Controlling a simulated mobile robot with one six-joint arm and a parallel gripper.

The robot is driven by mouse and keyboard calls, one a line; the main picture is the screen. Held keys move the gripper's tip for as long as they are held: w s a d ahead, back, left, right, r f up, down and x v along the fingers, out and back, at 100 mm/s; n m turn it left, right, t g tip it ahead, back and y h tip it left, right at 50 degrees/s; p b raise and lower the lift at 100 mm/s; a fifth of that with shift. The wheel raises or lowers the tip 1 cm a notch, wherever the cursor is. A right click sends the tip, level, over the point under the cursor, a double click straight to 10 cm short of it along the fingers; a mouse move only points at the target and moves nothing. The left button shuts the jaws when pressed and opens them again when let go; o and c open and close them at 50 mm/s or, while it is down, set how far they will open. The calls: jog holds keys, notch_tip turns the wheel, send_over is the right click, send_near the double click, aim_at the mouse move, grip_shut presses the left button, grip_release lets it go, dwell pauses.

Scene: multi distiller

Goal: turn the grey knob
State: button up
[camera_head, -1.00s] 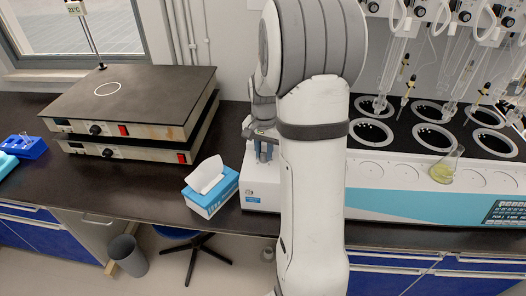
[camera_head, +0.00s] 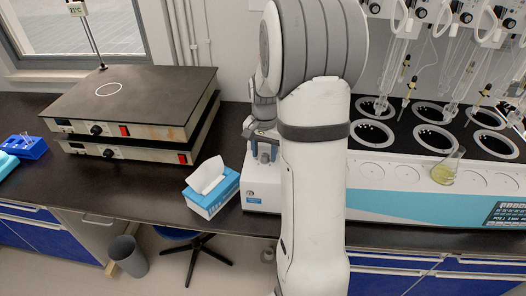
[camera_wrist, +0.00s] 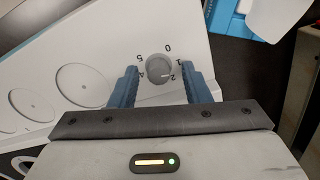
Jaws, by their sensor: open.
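The grey knob (camera_wrist: 160,68) is on the white end panel of the distiller (camera_wrist: 95,65), with a ring of printed numbers around it. Its pointer mark is beside the "2". My gripper (camera_wrist: 160,80) is open, with one blue finger on each side of the knob. Gaps show between the fingers and the knob in the wrist view. In the head view, my gripper (camera_head: 264,150) is at the left end of the distiller (camera_head: 263,196), and the knob is hidden there.
A blue tissue box (camera_head: 212,190) stands just left of the distiller. Stacked hot plates (camera_head: 130,105) are further left. A flask with yellowish liquid (camera_head: 444,174) stands on the distiller's right part. Glassware hangs above the heating wells.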

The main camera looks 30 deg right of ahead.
aim_at(264, 155)
notch_tip(264, 155, up, 8)
jog(key=shift+f+b, duration=0.1)
jog(key=shift+b, duration=0.2)
dwell(0.5)
jog(key=s+a+r+n+t, duration=0.1)
jog(key=s+a+n, duration=0.4)
jog(key=s+a, duration=0.2)
jog(key=s+a+r+n+t, duration=0.1)
jog(key=s+a+n+t, duration=0.1)
jog(key=s+a+n, duration=0.2)
jog(key=s+a, duration=0.3)
jog(key=s, duration=0.5)
jog(key=shift+s+a+r+n, duration=0.25)
jog(key=shift+a+n, duration=0.05)
jog(key=shift+n, duration=0.1)
